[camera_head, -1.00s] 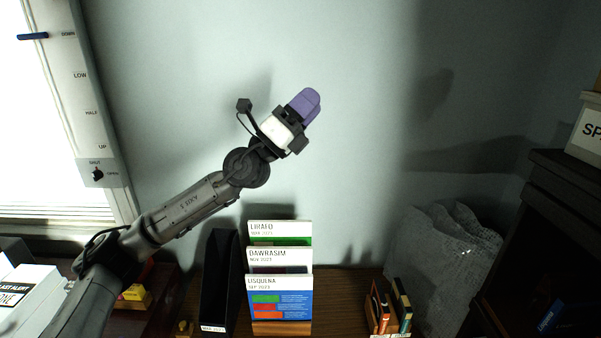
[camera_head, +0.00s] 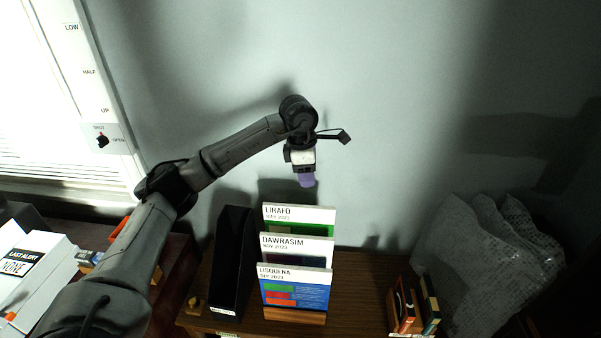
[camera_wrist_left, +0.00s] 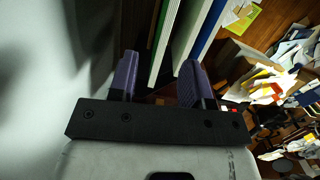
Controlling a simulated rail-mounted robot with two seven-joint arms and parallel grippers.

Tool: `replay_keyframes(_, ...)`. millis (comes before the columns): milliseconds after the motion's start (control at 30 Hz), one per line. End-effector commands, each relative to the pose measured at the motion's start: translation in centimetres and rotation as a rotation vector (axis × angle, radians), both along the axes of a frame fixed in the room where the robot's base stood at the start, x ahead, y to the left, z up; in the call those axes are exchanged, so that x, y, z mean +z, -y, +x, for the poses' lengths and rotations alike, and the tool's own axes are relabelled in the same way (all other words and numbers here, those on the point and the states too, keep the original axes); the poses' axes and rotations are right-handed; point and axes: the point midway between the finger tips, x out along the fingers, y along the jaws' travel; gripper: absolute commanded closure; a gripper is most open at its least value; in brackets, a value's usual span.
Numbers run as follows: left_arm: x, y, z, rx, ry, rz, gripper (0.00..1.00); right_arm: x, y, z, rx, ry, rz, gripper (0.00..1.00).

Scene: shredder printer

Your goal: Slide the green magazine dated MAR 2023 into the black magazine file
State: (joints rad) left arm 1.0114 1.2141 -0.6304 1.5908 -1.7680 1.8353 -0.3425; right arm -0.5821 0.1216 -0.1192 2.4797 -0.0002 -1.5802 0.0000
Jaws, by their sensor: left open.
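The green magazine titled LIRAFO, MAR 2023 (camera_head: 318,230), stands upright at the back of a wooden stand, its lower part hidden by two other magazines. The black magazine file (camera_head: 232,265) stands upright just left of the stand. My left gripper (camera_head: 307,182), with purple fingers, points down just above and behind the green magazine. In the left wrist view, my left gripper (camera_wrist_left: 160,70) is open, and upright magazine edges show beyond and between its fingers. I cannot tell whether a finger touches one. My right gripper is not in view.
The DAWRASIM magazine (camera_head: 295,248) and the blue LISQUENA magazine (camera_head: 296,290) stand in front. Small books (camera_head: 415,308) stand on the right, beside a crumpled translucent bag (camera_head: 475,255). White boxes (camera_head: 35,270) are at left. The wall is close behind.

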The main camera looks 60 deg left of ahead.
Motion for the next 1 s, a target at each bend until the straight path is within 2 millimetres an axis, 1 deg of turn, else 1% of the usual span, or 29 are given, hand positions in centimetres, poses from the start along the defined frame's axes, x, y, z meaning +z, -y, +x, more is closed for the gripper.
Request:
replay_keyframes(33, -0.1, -0.2, -0.7, -0.010, -0.044, 0.012, 0.55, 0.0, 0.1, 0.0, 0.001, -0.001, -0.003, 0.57)
replay_keyframes(100, -0.1, -0.4, -1.5, -0.021, -0.093, 0.025, 0.55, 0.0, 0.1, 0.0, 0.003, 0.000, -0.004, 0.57)
replay_keyframes(200, -0.3, -0.5, -2.2, -0.036, -0.136, 0.035, 0.55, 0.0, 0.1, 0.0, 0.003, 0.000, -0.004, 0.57)
replay_keyframes(267, -0.6, -0.6, -2.3, -0.050, -0.143, 0.037, 0.55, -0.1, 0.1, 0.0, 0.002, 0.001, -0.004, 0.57)
replay_keyframes(367, -1.5, -0.5, -2.3, -0.058, -0.143, 0.037, 0.55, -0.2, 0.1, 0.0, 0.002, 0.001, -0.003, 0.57)
replay_keyframes(467, -3.0, -0.6, -2.4, -0.058, -0.144, 0.038, 0.55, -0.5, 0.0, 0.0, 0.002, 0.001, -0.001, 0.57)
replay_keyframes(800, -9.0, -0.5, -2.4, -0.058, -0.142, 0.037, 0.55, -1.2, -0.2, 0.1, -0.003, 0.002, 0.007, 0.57)
replay_keyframes(1000, -11.7, -0.5, -2.3, -0.058, -0.140, 0.035, 0.55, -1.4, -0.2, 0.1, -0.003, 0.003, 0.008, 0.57)
